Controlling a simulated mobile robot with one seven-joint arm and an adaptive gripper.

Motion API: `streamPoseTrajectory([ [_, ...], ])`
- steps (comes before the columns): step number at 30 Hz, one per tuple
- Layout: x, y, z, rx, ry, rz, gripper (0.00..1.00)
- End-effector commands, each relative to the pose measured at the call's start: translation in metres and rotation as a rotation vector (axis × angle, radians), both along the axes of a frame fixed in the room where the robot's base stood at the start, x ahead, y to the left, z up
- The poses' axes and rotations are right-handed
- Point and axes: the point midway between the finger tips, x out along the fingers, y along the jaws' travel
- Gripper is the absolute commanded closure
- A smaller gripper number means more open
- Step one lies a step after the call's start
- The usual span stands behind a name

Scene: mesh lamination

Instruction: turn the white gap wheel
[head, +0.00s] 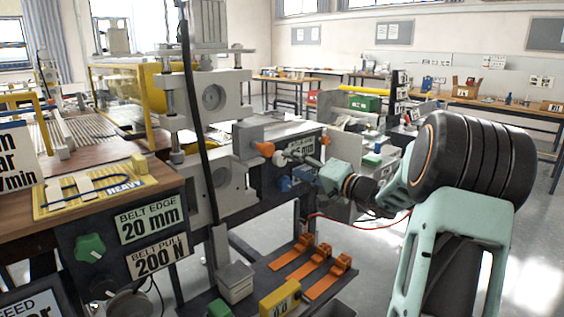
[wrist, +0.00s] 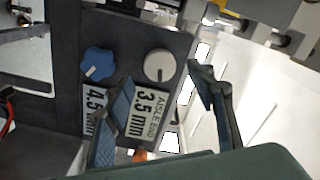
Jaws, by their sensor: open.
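The white gap wheel (wrist: 159,65) is a round white knob with a dark pointer mark, on a dark panel in the wrist view. In the head view the white wheel (head: 280,158) shows just left of my gripper (head: 303,164). In the wrist view my gripper (wrist: 163,73) is open. Its two dark fingers point towards the panel, one on either side of the wheel in the picture. I cannot tell how far the fingertips stand off from it. A 3.5 mm label (wrist: 148,113) sits below the wheel, partly behind the left finger.
A blue knob (wrist: 97,63) with a 4.5 mm label (wrist: 92,102) is left of the white wheel. An orange knob (head: 265,149) sits close by on the machine. Orange clamps (head: 292,255) lie on the low shelf below. Open floor (head: 375,275) lies near my arm.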

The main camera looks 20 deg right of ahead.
Motion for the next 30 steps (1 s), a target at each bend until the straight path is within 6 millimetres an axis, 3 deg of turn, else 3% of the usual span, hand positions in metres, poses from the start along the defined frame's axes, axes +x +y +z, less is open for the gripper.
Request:
streamPoseTrajectory([
  [3, 0.022, 0.009, -0.001, 0.0, 0.0, 0.004, 0.49],
  [9, 0.048, 0.018, 0.0, -0.001, 0.0, 0.002, 0.49],
  [21, 0.056, 0.021, 0.0, -0.001, 0.0, 0.001, 0.49],
  [30, 0.056, 0.021, 0.0, -0.001, 0.0, 0.001, 0.8],
])
